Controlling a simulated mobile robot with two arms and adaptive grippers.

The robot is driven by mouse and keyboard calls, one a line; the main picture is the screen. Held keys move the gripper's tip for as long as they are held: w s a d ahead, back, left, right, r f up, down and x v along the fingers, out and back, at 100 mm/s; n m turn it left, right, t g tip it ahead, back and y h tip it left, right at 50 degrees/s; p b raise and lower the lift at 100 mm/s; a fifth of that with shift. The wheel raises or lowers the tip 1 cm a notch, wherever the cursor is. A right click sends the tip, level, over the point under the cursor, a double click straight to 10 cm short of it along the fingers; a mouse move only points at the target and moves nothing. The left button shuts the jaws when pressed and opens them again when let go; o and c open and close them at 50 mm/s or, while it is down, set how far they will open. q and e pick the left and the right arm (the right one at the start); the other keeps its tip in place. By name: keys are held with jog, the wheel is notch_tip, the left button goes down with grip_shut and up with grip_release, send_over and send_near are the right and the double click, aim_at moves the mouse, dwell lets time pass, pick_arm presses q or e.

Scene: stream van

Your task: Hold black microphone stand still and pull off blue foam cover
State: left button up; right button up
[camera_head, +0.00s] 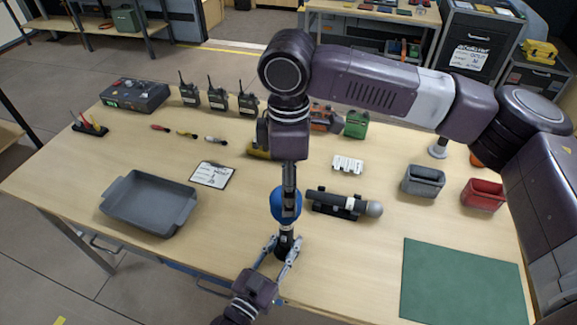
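The blue foam cover (278,207) sits upright on top of the black microphone stand (285,236), near the front edge of the table. My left gripper (284,246) comes from the front, with its fingers on both sides of the stand below the cover; they appear shut on it. My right gripper (290,208) points down from above. Its near finger overlaps the front of the blue cover in the picture. I see it edge-on, so the far finger is hidden and I cannot tell whether it grips the cover.
A black microphone (330,200) lies in a cradle close on the right. A grey tray (150,203) and a clipboard (213,174) are on the left. Grey (423,181) and red (483,195) bins and a green mat (462,283) are on the right. Radios (217,100) stand behind.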

jog(key=shift+f, duration=2.15)
jog(key=shift+r, duration=0.1)
jog(key=c, duration=1.4)
